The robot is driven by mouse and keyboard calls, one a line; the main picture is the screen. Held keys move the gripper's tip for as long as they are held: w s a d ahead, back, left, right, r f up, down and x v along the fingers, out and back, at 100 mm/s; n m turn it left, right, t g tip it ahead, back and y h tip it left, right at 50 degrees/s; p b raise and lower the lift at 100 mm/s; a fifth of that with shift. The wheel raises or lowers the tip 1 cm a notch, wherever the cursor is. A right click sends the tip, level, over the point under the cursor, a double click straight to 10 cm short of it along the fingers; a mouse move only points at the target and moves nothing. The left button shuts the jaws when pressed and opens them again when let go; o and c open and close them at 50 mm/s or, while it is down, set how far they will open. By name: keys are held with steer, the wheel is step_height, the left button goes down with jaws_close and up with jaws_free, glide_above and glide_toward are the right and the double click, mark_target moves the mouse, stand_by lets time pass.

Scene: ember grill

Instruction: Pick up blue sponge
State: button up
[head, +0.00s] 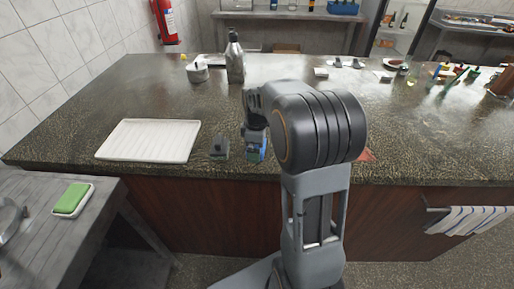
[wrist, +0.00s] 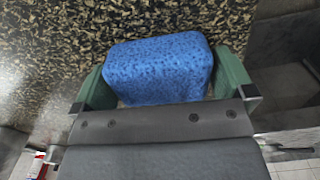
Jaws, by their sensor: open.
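The blue sponge (wrist: 158,68) is a speckled blue block on the dark speckled counter. In the wrist view it lies between the two green fingertips of my gripper (wrist: 164,84). The jaws are open, with one finger at each end of the sponge; I cannot tell whether either touches it. The sponge's near edge is hidden by the gripper body. In the head view my gripper (head: 255,137) points down at the counter's front edge, and a little of the blue sponge (head: 253,155) shows under it, mostly covered.
A small dark grey object (head: 219,148) stands just left of my gripper. A white ribbed tray (head: 148,140) lies farther left. A grey bottle (head: 235,62) stands behind. A green sponge (head: 72,198) sits on a lower side table. The counter's middle is clear.

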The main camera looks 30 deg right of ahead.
steer(key=c, duration=0.6)
steer(key=shift+o, duration=0.2)
steer(key=shift+r, duration=0.55)
step_height(320, 180, up, 2)
steer(key=shift+s+r, duration=0.1)
steer(key=shift+r, duration=0.15)
steer(key=s+a+r+b, duration=0.1)
steer(key=s+a+r, duration=0.6)
steer(key=s+r, duration=0.2)
steer(key=shift+s+a+r, duration=0.2)
steer(key=shift+s+a, duration=0.15)
steer(key=shift+s, duration=0.9)
